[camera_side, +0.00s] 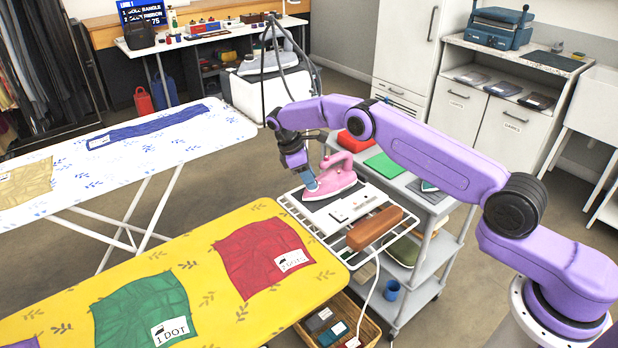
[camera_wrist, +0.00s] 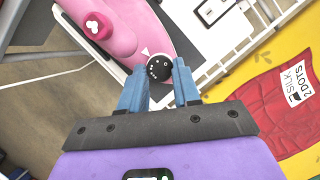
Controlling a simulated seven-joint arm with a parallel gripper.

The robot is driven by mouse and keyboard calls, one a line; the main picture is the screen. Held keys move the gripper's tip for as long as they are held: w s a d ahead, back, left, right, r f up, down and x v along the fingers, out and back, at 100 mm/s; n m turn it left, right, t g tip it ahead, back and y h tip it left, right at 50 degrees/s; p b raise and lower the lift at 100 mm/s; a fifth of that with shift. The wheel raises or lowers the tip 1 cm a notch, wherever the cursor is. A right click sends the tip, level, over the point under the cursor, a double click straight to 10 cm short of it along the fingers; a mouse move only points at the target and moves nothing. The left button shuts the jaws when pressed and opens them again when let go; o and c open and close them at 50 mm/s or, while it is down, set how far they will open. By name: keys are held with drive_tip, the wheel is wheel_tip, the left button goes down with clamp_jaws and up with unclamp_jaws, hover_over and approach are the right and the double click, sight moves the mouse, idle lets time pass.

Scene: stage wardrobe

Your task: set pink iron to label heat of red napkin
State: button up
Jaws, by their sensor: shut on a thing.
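The pink iron (camera_side: 332,176) stands on the wire rack at the end of the yellow ironing board. In the wrist view the iron (camera_wrist: 118,28) shows a black heat dial (camera_wrist: 160,68) with white dots and a white triangle mark beside it. My gripper (camera_side: 311,184) is at the iron, its blue fingers (camera_wrist: 159,88) shut on the dial from both sides. Which dots face the triangle is too small to tell. The red napkin (camera_side: 262,250) lies on the yellow board. In the wrist view its label (camera_wrist: 299,84) reads SILK, 2 DOTS.
A brown wooden block (camera_side: 375,228) lies on the rack (camera_side: 408,222) near the iron. A green napkin (camera_side: 140,305) with its own label lies on the yellow board (camera_side: 190,250). A grey cart (camera_side: 415,270) stands beside the rack. A white patterned board (camera_side: 130,160) stands behind.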

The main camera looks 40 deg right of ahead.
drive_tip(key=shift+d+m, duration=0.1)
drive_tip(key=shift+m, duration=0.6)
drive_tip(key=shift+w+d+m+g+y, duration=0.1)
drive_tip(key=shift+m+g+y, duration=0.25)
drive_tip(key=shift+m, duration=0.35)
drive_tip(key=o, duration=1.1)
drive_tip(key=shift+n, duration=0.5)
